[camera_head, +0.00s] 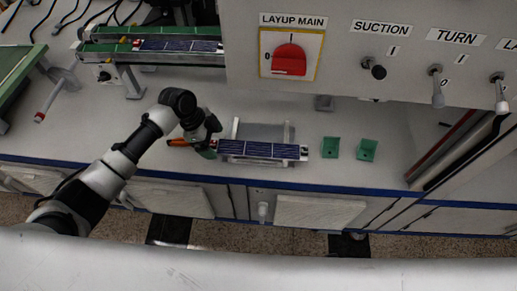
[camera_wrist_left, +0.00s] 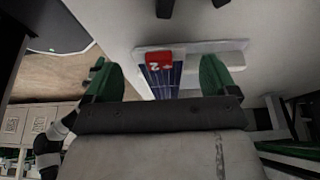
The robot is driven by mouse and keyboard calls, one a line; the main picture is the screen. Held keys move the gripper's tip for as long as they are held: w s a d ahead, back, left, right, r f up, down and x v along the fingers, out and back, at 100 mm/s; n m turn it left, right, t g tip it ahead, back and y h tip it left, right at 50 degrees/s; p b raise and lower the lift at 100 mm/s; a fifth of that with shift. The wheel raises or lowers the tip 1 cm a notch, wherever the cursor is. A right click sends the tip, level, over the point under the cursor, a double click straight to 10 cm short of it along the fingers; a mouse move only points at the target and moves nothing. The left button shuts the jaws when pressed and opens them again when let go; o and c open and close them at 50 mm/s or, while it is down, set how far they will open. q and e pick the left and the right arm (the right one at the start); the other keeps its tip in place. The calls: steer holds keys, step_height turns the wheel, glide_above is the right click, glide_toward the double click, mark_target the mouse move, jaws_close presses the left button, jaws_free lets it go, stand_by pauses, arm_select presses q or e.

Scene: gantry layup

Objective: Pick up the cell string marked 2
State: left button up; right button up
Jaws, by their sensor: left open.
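The cell string marked 2 (camera_head: 258,149), a strip of dark blue cells, lies on a pale metal holder (camera_head: 262,131) on the bench in the head view. In the left wrist view its red end tag (camera_wrist_left: 159,62) shows a white 2, and the blue cells (camera_wrist_left: 163,84) run down behind the gripper body. My left gripper (camera_head: 212,148) is at the string's left end in the head view. In the left wrist view the green fingers of this gripper (camera_wrist_left: 160,78) are spread apart on either side of the string, with nothing between them touching. My right gripper is not in view.
Another cell string (camera_head: 180,45) lies on a green-edged rail at the back left. Two small green blocks (camera_head: 330,147) (camera_head: 367,150) stand right of the holder. A panel with a red LAYUP MAIN switch (camera_head: 289,60) overhangs the bench. Bare bench lies between rail and holder.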

arm_select(q)
steer(key=shift+f, duration=0.25)
steer(key=c, duration=1)
steer(key=shift+r, duration=0.1)
